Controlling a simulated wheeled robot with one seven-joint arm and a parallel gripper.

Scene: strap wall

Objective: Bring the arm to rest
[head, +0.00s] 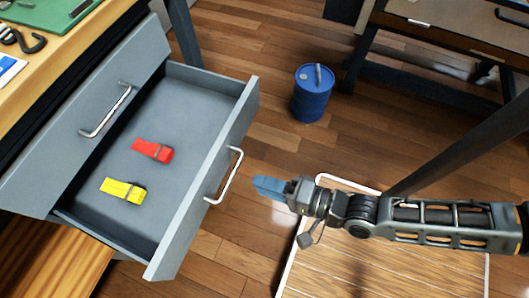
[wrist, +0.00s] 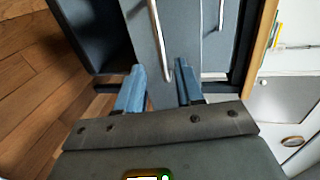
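My gripper (head: 268,187) is stretched out to the left over the floor in the head view, just right of the open drawer's handle. In the wrist view its two blue fingers (wrist: 158,88) stand apart with nothing between them, and the drawer handle (wrist: 163,45) shows beyond the fingertips. Whether a finger touches the handle cannot be told. My arm comes in from the right edge of the head view.
The open grey drawer (head: 205,180) holds a red strap (head: 153,151) and a yellow strap (head: 123,190). A blue barrel (head: 312,93) stands on the wooden floor behind. A workbench (head: 75,60) is at left. Another bench (head: 440,40) is at the back right.

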